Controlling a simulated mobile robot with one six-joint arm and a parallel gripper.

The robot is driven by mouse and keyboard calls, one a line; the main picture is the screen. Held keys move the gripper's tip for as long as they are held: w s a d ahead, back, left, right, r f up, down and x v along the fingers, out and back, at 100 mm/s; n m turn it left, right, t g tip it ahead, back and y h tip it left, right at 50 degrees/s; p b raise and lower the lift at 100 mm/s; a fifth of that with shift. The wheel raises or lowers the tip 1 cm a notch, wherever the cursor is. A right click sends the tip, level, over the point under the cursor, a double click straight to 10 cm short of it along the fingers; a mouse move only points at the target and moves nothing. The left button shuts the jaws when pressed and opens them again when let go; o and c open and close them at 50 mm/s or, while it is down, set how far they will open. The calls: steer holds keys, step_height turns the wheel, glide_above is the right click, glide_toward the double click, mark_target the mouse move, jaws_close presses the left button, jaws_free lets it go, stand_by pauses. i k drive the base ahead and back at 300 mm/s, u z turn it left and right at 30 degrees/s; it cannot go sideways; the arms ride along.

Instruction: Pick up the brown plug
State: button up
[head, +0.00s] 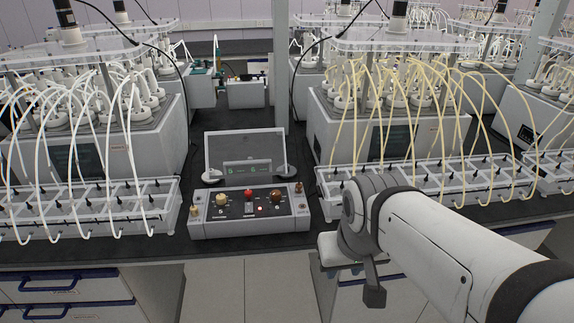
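A small brown round piece (277,196), the only clearly brown plug-like thing I can make out, sits on top of the grey control box (250,226) at its right. A red piece (248,194) and a yellowish piece (222,201) stand in the same row to its left. My arm reaches in from the lower right. My gripper (374,288) shows only as a dark grey part hanging below the wrist, to the right of and nearer than the control box. It is apart from the brown piece. Its fingers cannot be told apart, and no held thing shows.
A clear panel (245,152) stands behind the control box. Reactor units with white tubes (80,130) are at left and with yellowish tubes (400,95) at right. Clear racks (85,208) line the bench front on both sides. Blue-handled drawers (65,284) are below left.

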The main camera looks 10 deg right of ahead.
mark_target(299, 188)
steer(key=u, duration=0.05)
steer(key=i, duration=1)
steer(key=z, duration=0.05)
